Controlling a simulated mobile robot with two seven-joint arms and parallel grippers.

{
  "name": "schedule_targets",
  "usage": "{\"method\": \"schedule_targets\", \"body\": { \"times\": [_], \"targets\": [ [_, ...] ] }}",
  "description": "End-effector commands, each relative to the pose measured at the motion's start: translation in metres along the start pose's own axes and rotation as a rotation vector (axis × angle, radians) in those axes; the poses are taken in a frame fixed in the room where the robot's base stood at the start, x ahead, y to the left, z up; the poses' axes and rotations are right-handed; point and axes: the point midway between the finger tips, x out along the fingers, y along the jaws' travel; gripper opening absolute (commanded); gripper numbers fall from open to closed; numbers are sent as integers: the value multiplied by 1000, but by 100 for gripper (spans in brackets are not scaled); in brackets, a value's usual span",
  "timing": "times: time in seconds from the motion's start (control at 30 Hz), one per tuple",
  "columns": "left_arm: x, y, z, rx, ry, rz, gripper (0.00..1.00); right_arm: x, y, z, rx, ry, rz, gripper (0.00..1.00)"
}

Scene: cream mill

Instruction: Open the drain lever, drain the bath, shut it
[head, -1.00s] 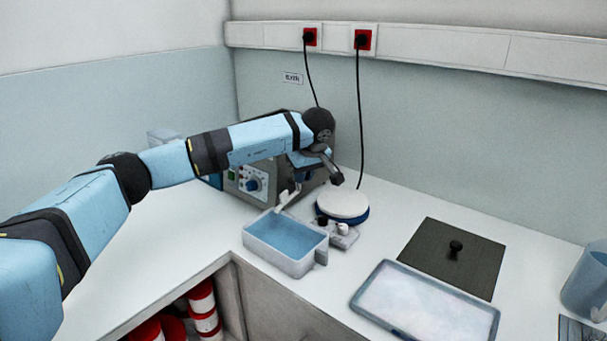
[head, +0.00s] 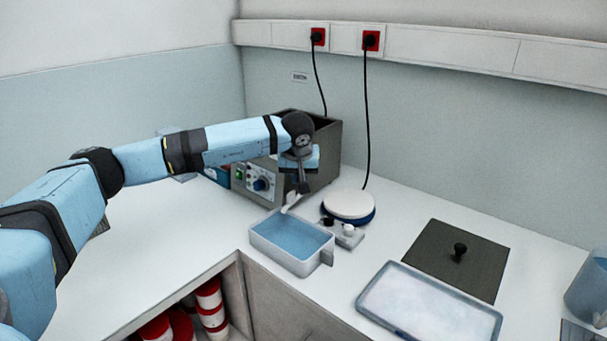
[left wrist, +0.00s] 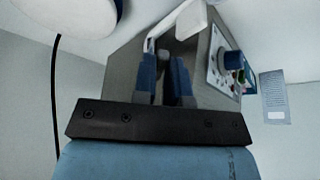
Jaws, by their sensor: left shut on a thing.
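The bath (head: 322,142) is a dark grey box with a control panel, standing at the back of the counter; it also shows in the left wrist view (left wrist: 122,72). Its drain lever (head: 291,202) is a pale bar at the front, above the catch tub; in the left wrist view the pale lever (left wrist: 190,20) reaches up from between the fingers. My left gripper (head: 302,186) is shut on the lever, close to the bath's front; its blue fingers show in the left wrist view (left wrist: 166,72). How far the lever is turned is hard to tell. My right gripper is out of view.
A pale tub (head: 309,268) with blue liquid stands below the lever. A round white-topped plate (head: 349,205) on a small device stands to its right. A dark lid (head: 455,275) with a knob and a pale tray (head: 432,310) lie further right.

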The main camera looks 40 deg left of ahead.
Motion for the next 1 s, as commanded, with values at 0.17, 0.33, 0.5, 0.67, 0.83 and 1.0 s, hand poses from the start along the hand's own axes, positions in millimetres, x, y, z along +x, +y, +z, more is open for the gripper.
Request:
{"method": "schedule_targets", "body": {
  "times": [0.17,0.33,0.5,0.67,0.83,1.0],
  "targets": [
    [0,-4,-1,65,0,28,0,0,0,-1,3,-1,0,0],
    [0,-6,-1,96,1,40,0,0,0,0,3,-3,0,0],
    [0,-6,-1,106,1,44,0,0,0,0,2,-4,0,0],
    [0,-6,-1,105,1,44,0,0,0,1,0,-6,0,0],
    [0,-6,-1,105,1,44,26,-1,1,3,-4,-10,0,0],
    [0,-6,-1,105,1,44,38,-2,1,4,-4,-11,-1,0]
  ]
}}
